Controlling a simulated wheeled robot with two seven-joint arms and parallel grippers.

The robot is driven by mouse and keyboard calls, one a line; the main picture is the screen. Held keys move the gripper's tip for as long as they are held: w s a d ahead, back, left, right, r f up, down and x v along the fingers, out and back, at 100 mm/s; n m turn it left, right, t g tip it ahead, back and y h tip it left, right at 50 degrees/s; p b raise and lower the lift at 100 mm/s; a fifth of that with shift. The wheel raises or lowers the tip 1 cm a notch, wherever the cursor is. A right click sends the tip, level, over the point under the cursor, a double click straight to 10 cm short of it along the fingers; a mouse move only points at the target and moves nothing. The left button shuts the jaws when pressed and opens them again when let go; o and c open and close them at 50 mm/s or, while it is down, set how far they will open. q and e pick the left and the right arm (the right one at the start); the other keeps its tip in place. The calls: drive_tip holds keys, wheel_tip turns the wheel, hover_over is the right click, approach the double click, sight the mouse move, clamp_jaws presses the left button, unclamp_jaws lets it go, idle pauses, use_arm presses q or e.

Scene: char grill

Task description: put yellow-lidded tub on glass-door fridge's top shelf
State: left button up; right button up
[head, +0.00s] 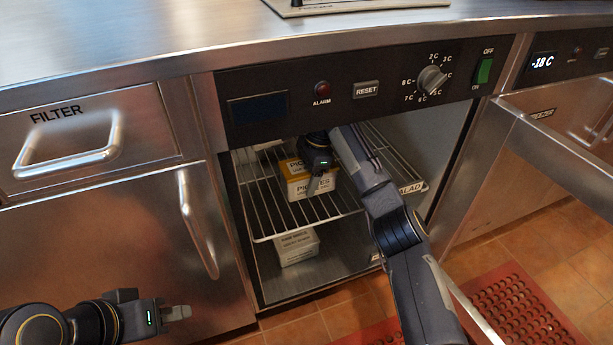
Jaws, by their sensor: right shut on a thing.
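The yellow-lidded tub (299,190), white with PICKLES lettering, is inside the open glass-door fridge, at the wire top shelf (262,222). My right gripper (316,184) reaches into the fridge and is shut on the tub at its right side, covering part of the lid and label. The tub looks upright; its base appears at shelf level, but I cannot tell whether it bears on the wires. My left gripper (178,313) is outside at the lower left, away from the fridge and empty; its finger gap does not show.
A white box (297,246) sits on the lower level. A SALAD container (411,187) is at the shelf's right, partly hidden by my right arm. The open door's frame (560,158) stands at the right. The control panel (395,85) overhangs the opening.

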drive_tip(key=o, duration=1.7)
drive_tip(key=shift+f, duration=0.1)
drive_tip(key=shift+d+r+p, duration=0.1)
drive_tip(key=shift+r+p, duration=0.2)
drive_tip(key=shift+r, duration=0.1)
drive_tip(key=shift+d+r+p, duration=0.15)
drive_tip(key=shift+r+p, duration=0.4)
drive_tip(key=shift+r, duration=0.05)
drive_tip(key=w+d+p, duration=0.1)
drive_tip(key=d, duration=0.2)
drive_tip(key=w+d+p, duration=0.1)
drive_tip(key=d+p, duration=0.1)
drive_tip(key=d, duration=0.2)
drive_tip(key=w+d+p, duration=0.1)
drive_tip(key=d, duration=0.2)
drive_tip(key=shift+w+d+f+p, duration=0.2)
drive_tip(key=shift+w+d+p, duration=0.1)
drive_tip(key=shift+p, duration=0.1)
drive_tip(key=shift+w+d+f, duration=0.1)
drive_tip(key=shift+d, duration=0.25)
